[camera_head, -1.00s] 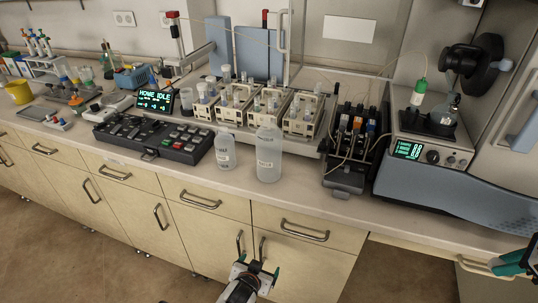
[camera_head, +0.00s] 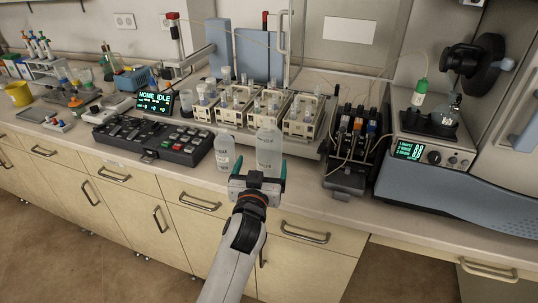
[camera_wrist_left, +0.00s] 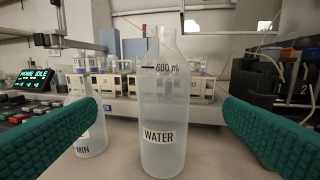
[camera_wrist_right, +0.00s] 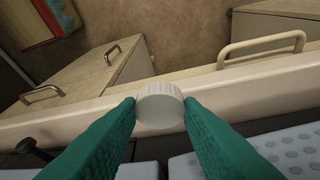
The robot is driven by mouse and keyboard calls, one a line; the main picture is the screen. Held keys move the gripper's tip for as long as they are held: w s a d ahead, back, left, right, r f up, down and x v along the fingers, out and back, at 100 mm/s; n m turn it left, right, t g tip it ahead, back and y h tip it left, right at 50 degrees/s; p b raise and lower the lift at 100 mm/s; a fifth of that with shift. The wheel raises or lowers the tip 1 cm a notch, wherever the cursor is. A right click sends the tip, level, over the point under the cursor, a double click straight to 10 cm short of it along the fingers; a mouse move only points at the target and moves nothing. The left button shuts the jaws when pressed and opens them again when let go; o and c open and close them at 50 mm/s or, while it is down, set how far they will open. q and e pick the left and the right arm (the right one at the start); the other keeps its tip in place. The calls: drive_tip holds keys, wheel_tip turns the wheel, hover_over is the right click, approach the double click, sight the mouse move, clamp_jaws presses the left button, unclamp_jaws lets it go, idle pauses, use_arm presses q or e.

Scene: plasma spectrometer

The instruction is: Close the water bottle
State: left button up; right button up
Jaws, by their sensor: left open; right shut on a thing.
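The water bottle (camera_head: 269,150) is a translucent white bottle standing upright near the counter's front edge. In the left wrist view the bottle (camera_wrist_left: 164,112) shows its WATER label and a narrow top with no cap on it. My left gripper (camera_head: 260,168) is open in front of the bottle. Its green fingers are spread to either side of the bottle in the left wrist view, with gaps on both sides. My right gripper (camera_wrist_right: 160,108) is shut on a white ribbed cap (camera_wrist_right: 160,100). The right gripper is outside the head view.
A second, smaller bottle (camera_head: 225,150) stands just left of the water bottle. Sample racks (camera_head: 238,107) stand behind, a keypad box (camera_head: 155,138) to the left, and a pump unit (camera_head: 350,150) to the right. The counter's front strip (camera_head: 310,180) is clear there.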

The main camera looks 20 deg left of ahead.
sight(266, 150)
use_arm(q)
drive_tip(key=w, duration=0.4)
drive_tip(key=w+a+p, duration=0.1)
drive_tip(key=w, duration=0.1)
drive_tip(key=shift+w, duration=0.4)
use_arm(e)
drive_tip(key=shift+r, duration=0.55)
use_arm(q)
drive_tip(key=shift+w, duration=0.35)
use_arm(e)
drive_tip(key=shift+r, duration=0.15)
use_arm(q)
drive_tip(key=w+p, duration=0.1)
drive_tip(key=w, duration=0.2)
drive_tip(key=shift+w+a+r, duration=0.1)
drive_tip(key=shift+w+a, duration=0.05)
drive_tip(key=shift+w, duration=0.05)
use_arm(e)
drive_tip(key=shift+r, duration=0.3)
use_arm(q)
drive_tip(key=shift+w+a, duration=0.1)
drive_tip(key=shift+w, duration=0.45)
